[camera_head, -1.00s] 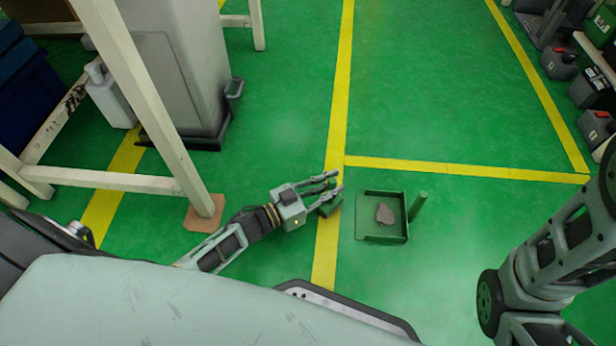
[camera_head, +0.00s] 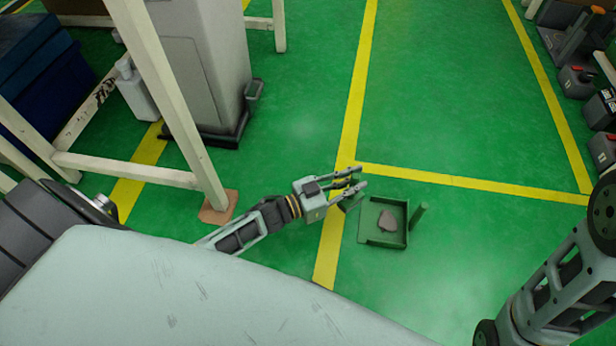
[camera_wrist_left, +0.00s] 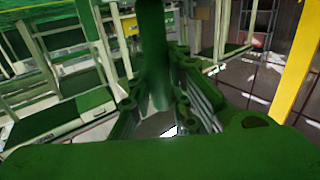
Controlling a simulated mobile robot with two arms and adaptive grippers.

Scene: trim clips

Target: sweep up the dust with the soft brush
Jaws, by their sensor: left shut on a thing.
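My left gripper (camera_head: 360,180) is shut on the soft brush (camera_head: 350,202), a small green thing mostly hidden behind the fingers. In the left wrist view, a green handle (camera_wrist_left: 153,50) stands between the fingers and a broad green part fills the bottom. The green dustpan (camera_head: 383,241) lies on the floor just right of the brush, its green handle standing on its right side. A grey-brown dust patch (camera_head: 387,219) lies inside the pan. I cannot tell whether the brush touches the floor. My right arm shows at the right edge, its gripper out of view.
A white-framed table leg (camera_head: 190,150) stands at the left on a brown pad. A grey bin (camera_head: 205,70) and a white jug (camera_head: 137,92) are behind it. Yellow lines (camera_head: 350,120) cross the green floor. The floor around the pan is clear.

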